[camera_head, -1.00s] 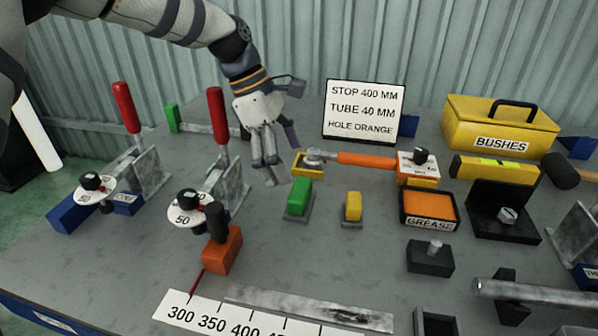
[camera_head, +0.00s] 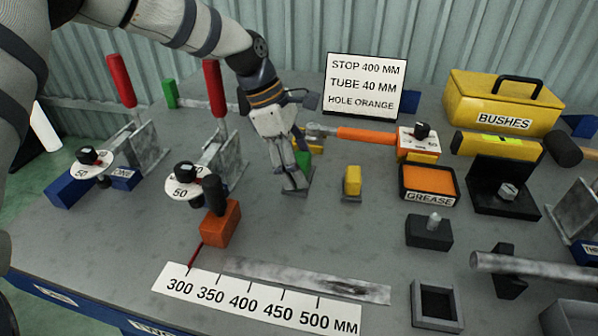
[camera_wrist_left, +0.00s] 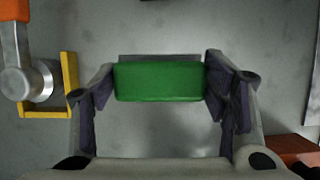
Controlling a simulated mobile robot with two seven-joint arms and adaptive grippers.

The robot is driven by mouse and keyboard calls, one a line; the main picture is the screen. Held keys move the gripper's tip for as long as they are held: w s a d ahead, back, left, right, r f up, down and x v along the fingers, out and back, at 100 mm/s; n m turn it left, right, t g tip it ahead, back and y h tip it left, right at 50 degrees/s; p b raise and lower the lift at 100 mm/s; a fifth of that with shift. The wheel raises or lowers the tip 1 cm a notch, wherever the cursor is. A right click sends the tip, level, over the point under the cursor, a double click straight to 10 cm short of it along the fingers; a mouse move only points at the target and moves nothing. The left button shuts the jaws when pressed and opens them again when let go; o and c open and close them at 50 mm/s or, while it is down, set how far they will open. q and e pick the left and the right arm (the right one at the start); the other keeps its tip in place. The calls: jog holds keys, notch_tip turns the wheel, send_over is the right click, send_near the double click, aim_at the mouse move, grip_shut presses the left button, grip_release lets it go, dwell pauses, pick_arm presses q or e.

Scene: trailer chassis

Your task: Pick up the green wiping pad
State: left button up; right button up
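The green wiping pad (camera_wrist_left: 160,81) is a green block on a thin grey base. In the head view only a small green part (camera_head: 304,160) shows behind my left gripper (camera_head: 292,182). In the left wrist view, my left gripper (camera_wrist_left: 160,90) has one finger at each short end of the pad. The fingers are spread wide, close to the ends; I cannot tell whether they touch. The pad appears to rest at the table. My right gripper is not in view.
A yellow pad (camera_head: 352,181) stands just right of the green one. A yellow bracket with an orange-handled tool (camera_head: 366,135) lies behind. An orange block with a black knob (camera_head: 220,228) stands front left. The grease tray (camera_head: 428,198) is further right.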

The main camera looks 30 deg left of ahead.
aim_at(307, 163)
pick_arm(q)
notch_tip(307, 163, up, 4)
jog(key=shift+w+f, duration=0.1)
jog(key=shift+f, duration=0.05)
jog(key=s+r, duration=0.1)
jog(key=r, duration=0.1)
jog(key=s+r+p, duration=0.1)
jog(key=s+d+r+p, duration=0.1)
jog(key=s+r, duration=0.1)
jog(key=shift+r, duration=0.3)
jog(key=s+d+r, duration=0.2)
jog(key=s+r, duration=0.1)
jog(key=s, duration=0.6)
jog(key=shift+s+d+r+p, duration=0.15)
jog(key=shift+s+r+p, duration=0.15)
jog(key=shift+s+r, duration=0.1)
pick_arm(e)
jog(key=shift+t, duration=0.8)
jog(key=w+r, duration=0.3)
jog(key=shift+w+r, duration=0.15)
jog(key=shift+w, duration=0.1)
pick_arm(q)
jog(key=shift+o, duration=1.3)
jog(key=shift+f, duration=0.1)
